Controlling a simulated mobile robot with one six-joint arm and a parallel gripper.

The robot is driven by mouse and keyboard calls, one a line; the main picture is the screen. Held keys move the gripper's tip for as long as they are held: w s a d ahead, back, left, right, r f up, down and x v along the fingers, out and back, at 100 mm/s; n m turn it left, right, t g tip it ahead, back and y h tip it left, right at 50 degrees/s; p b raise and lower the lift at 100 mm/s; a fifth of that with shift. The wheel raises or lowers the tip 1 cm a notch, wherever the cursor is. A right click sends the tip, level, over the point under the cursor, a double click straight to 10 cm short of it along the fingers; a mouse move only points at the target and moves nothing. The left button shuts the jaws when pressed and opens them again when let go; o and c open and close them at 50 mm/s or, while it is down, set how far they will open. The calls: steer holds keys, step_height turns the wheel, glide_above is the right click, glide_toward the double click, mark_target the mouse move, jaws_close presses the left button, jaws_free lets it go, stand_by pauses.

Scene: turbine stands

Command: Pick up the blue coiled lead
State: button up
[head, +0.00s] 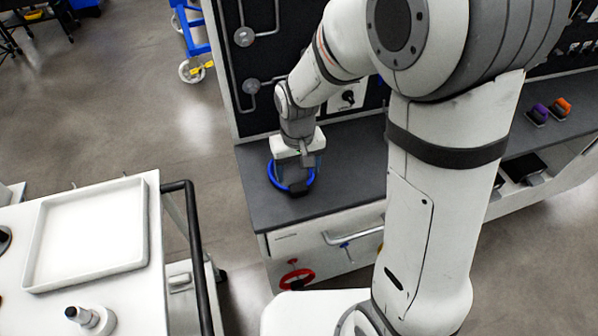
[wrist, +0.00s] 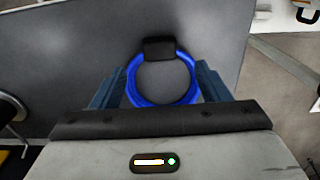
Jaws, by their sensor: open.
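The blue coiled lead (head: 271,176) lies on the dark grey bench top near its left end. In the wrist view it is a blue ring (wrist: 187,92) with a black block (wrist: 158,49) on its far side. My gripper (head: 298,166) points down over the coil. In the wrist view its two fingers (wrist: 160,88) are apart, one on each side of the ring. I cannot tell whether they touch it. Part of the ring's near edge is close to the gripper body.
The grey bench top (head: 345,165) is clear right of the coil. A black panel with pipes and gauges (head: 243,37) stands behind it. A white trolley with an empty tray (head: 58,283) is at left. Purple (head: 540,111) and orange (head: 562,104) items sit farther right.

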mark_target(298, 185)
step_height(298, 185, down, 6)
steer(key=shift+r, duration=0.15)
steer(key=c, duration=1.5)
